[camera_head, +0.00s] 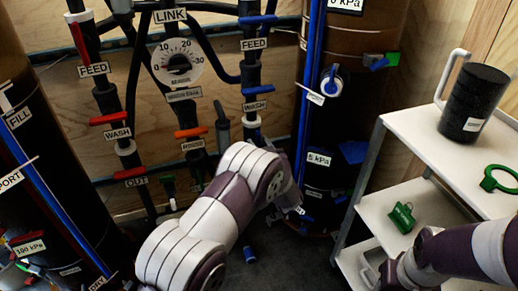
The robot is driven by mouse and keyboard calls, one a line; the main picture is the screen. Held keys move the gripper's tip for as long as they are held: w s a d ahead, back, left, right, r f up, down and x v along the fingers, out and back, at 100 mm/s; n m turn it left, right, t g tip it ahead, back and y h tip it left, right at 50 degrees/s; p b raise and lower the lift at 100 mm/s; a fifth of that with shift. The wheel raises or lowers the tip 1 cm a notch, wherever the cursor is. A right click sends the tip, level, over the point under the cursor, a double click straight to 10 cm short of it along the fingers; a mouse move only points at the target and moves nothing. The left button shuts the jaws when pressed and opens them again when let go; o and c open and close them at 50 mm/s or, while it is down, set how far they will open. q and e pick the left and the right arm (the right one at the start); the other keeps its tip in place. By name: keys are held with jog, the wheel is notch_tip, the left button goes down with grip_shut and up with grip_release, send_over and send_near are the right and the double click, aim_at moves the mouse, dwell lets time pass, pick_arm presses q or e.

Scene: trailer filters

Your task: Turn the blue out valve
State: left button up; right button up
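The right-hand black pipe carries a blue feed handle (258,20) and, below it, a blue wash handle (257,90), both lying crosswise. No blue handle with an OUT label shows; the pipe below the wash label is hidden behind my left arm. My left arm reaches up from the bottom centre and bends in front of that pipe. Only a small part of my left gripper (297,208) shows beyond the arm's last links; its fingers cannot be made out.
A red out handle (132,173) sits on the left pipe. Dark tanks stand left (25,130) and right (355,75). A white shelf cart (405,145) at the right holds a black canister (472,102) and green parts (402,217). A small blue piece (249,254) lies on the floor.

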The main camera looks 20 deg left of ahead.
pick_arm(q)
jog(key=shift+w+a, duration=0.15)
jog(key=shift+w, duration=0.1)
grip_shut()
